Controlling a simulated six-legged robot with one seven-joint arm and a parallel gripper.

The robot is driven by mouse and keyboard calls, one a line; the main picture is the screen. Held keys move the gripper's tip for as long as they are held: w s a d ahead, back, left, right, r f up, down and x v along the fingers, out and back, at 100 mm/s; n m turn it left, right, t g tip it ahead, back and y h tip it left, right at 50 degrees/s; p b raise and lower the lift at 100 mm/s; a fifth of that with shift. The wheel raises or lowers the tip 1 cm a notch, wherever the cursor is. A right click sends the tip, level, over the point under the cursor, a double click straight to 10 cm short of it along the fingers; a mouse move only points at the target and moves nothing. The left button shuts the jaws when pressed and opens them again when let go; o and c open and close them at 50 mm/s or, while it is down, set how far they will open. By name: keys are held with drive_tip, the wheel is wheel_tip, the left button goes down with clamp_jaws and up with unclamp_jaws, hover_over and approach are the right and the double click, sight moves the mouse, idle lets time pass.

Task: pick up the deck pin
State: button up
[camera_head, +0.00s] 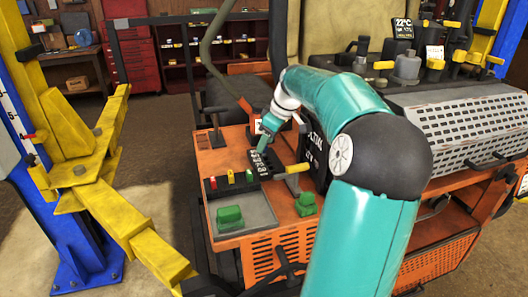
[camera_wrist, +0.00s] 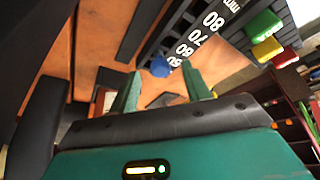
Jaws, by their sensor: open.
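A small blue round head (camera_wrist: 160,67), which looks like the deck pin, sits at the edge of the black block (camera_wrist: 205,40) with white numbers in the wrist view. My gripper (camera_wrist: 161,88) is open, its two green fingers apart, with the blue head a little beyond the fingertips and between them. Nothing is held. In the head view the black numbered block (camera_head: 264,168) lies on the orange mower deck (camera_head: 215,160), and my gripper (camera_head: 264,143) points down just above its far edge. The blue head cannot be made out there.
Red, yellow (camera_head: 230,177) and green tabs stand left of the block. A yellow handle (camera_head: 297,168) sticks out on its right. A grey tray (camera_head: 255,208) holds a green piece (camera_head: 230,217); another (camera_head: 306,203) is to its right. A yellow lift arm (camera_head: 130,220) stands left.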

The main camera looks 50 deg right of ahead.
drive_tip(key=shift+w+a+f, duration=0.1)
drive_tip(key=shift+w+f, duration=0.15)
drive_tip(key=shift+f, duration=0.25)
clamp_jaws()
drive_tip(key=shift+r, duration=0.15)
drive_tip(key=shift+r, duration=0.6)
drive_tip(key=s+a+r, duration=0.3)
drive_tip(key=s+r, duration=0.8)
drive_tip(key=s, duration=0.2)
drive_tip(key=shift+s+r, duration=0.25)
drive_tip(key=shift+s, duration=0.1)
